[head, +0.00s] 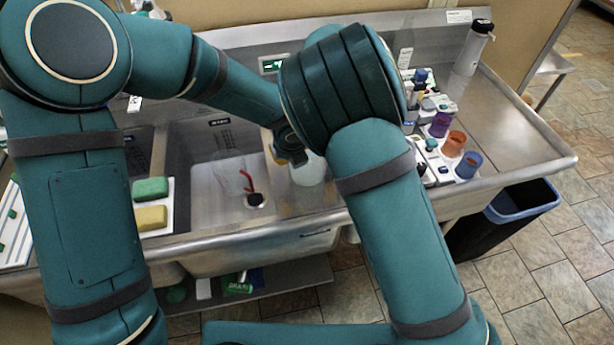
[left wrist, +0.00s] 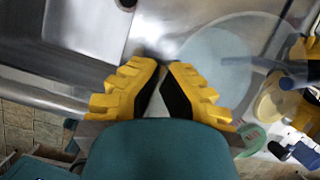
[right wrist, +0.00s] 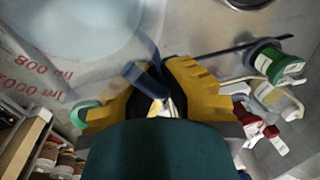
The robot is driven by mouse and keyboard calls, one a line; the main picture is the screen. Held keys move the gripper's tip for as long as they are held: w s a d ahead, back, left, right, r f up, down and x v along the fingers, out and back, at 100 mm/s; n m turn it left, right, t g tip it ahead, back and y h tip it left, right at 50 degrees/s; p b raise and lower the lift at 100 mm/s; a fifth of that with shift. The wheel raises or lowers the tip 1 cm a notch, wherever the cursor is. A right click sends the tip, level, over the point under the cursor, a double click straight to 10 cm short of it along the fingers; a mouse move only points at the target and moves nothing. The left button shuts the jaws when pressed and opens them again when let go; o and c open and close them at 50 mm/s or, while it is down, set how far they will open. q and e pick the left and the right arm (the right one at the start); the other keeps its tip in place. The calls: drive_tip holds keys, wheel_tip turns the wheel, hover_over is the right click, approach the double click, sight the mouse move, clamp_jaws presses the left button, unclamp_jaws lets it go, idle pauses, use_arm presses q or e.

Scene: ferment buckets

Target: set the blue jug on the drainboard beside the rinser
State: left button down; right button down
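The jug is translucent with a blue handle and red millilitre marks. My right gripper (right wrist: 153,72) is shut on the blue handle (right wrist: 140,78); the pale jug body (right wrist: 70,30) is at upper left in that view. In the left wrist view the jug (left wrist: 225,60) is right of my left gripper (left wrist: 162,68), whose fingertips are nearly together with nothing between them. In the head view the jug (head: 308,172) shows at the sink's right edge, partly behind my right arm, which hides the right gripper. I cannot clearly pick out the rinser.
The sink basin (head: 205,200) holds a clear item with a red part. Green (head: 150,189) and yellow (head: 151,217) sponges lie left of it. Purple, orange and blue cups (head: 468,165) and several bottles crowd the right counter. Bare metal (head: 510,125) lies farther right. A bin (head: 500,220) stands below.

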use_arm(q)
drive_tip(key=shift+w+d+f+b, duration=0.1)
drive_tip(key=shift+d+f+b, duration=0.1)
drive_tip(key=shift+f+b, duration=0.2)
use_arm(e)
drive_tip(key=shift+s+a+f, duration=0.1)
drive_tip(key=shift+a+f, duration=0.15)
drive_tip(key=shift+f, duration=0.3)
use_arm(q)
drive_tip(key=c, duration=1.3)
unclamp_jaws()
drive_tip(key=shift+r, duration=0.1)
use_arm(e)
drive_tip(key=c, duration=1.1)
unclamp_jaws()
drive_tip(key=shift+c, duration=0.2)
use_arm(q)
drive_tip(key=shift+o, duration=0.8)
drive_tip(key=shift+a, duration=0.1)
use_arm(e)
drive_tip(key=shift+d+r, duration=0.1)
drive_tip(key=shift+r, duration=0.05)
use_arm(q)
drive_tip(key=o, duration=0.9)
use_arm(e)
drive_tip(key=shift+d, duration=0.1)
use_arm(q)
drive_tip(key=shift+a, duration=0.1)
